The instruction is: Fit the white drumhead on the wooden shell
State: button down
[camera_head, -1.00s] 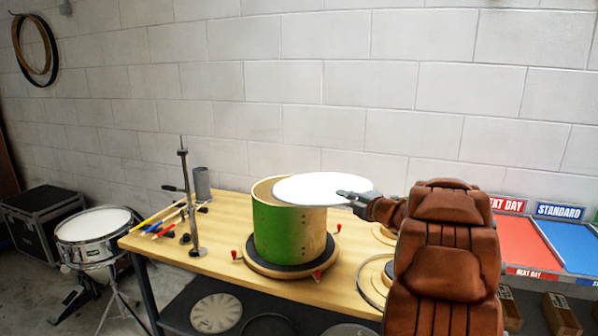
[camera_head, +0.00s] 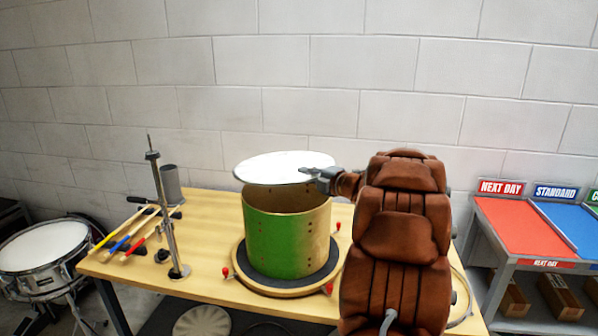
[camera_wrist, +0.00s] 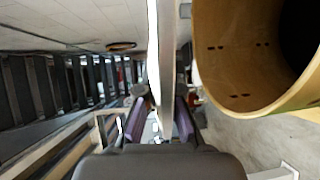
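The white drumhead (camera_head: 272,167) is a thin round disc held about level above the shell in the head view. My gripper (camera_head: 318,174) is shut on its right edge. In the wrist view the drumhead shows edge-on as a white strip (camera_wrist: 153,50) between my two fingers (camera_wrist: 158,122). The wooden shell (camera_head: 285,235), green outside at the left and bare wood at the right, stands upright on a round dark-topped base (camera_head: 248,276). The shell's wooden inner wall (camera_wrist: 235,65) shows in the wrist view, apart from the drumhead.
A metal stand (camera_head: 166,215) and a grey cup (camera_head: 170,184) are left of the shell, with coloured sticks (camera_head: 125,240) nearby. Red knobs (camera_head: 224,271) surround the base. A snare drum (camera_head: 45,250) stands left of the bench (camera_head: 215,205). Red and blue trays (camera_head: 525,230) are at right.

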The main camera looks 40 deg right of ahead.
notch_tip(320, 180, down, 7)
jog(key=b, duration=0.4)
jog(key=shift+r, duration=0.15)
dwell(0.7)
jog(key=shift+s, duration=0.1)
jog(key=c, duration=1)
grip_release()
jog(key=o, duration=0.5)
